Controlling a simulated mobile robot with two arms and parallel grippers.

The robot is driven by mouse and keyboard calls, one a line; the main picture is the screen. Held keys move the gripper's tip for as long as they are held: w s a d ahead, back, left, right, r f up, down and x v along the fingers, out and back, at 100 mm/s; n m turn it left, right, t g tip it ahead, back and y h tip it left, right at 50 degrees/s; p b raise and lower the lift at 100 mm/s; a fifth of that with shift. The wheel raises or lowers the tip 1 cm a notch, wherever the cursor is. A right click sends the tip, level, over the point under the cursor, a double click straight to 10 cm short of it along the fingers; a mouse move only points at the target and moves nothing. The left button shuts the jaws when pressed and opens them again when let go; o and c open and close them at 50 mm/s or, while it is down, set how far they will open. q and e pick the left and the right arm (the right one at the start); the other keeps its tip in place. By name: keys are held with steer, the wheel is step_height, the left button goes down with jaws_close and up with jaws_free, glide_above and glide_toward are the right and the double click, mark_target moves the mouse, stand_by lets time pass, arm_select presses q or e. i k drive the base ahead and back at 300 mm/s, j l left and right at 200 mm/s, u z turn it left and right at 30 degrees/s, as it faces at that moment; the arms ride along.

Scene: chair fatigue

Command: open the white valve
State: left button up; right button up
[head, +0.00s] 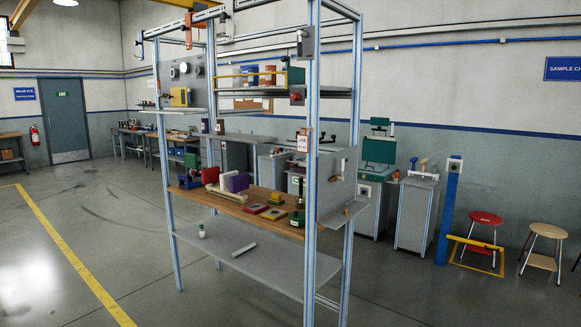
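I see no thing that I can surely call the white valve. A tall metal workstation rack (311,200) stands in the middle of the view. A grey side panel (336,185) on its right side carries a small pale lever-like part (343,166), too small to identify. A grey panel (183,70) with round gauge-like parts hangs at the rack's upper left. Neither of my grippers is in view.
The rack's wooden shelf (260,202) holds several coloured blocks. A lower grey shelf (240,250) holds a small white bottle (202,231). A red stool (486,218) and a wooden stool (549,231) stand at right. The floor left of the rack is clear.

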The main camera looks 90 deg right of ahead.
mark_target(342, 169)
steer(key=z, duration=2.5)
steer(key=i+l+z, duration=0.3)
steer(key=i, duration=0.3)
steer(key=i+z, duration=0.3)
steer(key=i, duration=0.3)
